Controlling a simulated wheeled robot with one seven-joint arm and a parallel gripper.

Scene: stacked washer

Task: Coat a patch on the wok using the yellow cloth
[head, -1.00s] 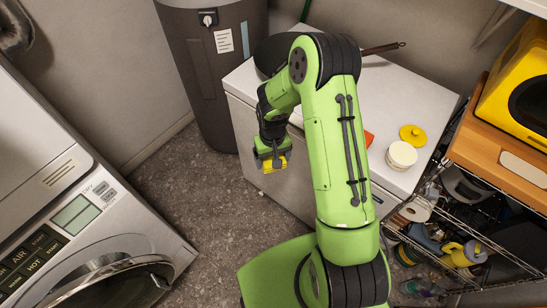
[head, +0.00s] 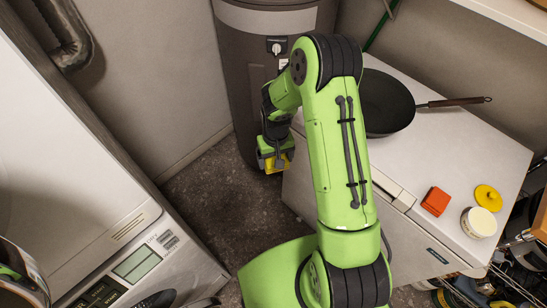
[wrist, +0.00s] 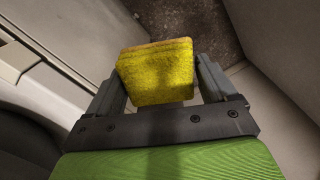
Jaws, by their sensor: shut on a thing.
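My gripper (head: 276,161) is shut on the yellow cloth (wrist: 157,72), a thick folded pad held between the two fingers in the wrist view. In the head view the yellow cloth (head: 283,164) shows only in part below my gripper, in the air left of the white chest and in front of the dark cylinder. The wok (head: 386,104) is black with a long brown handle and lies on the back part of the white chest top. My arm hides its left side. The cloth and the wok are apart.
The white chest top (head: 440,158) also holds a red block (head: 436,201), a yellow lid (head: 488,198) and an open white tub (head: 479,222) near its right end. A dark cylindrical tank (head: 240,60) stands behind. The washer (head: 150,262) is at left. Bare floor (head: 215,205) lies between.

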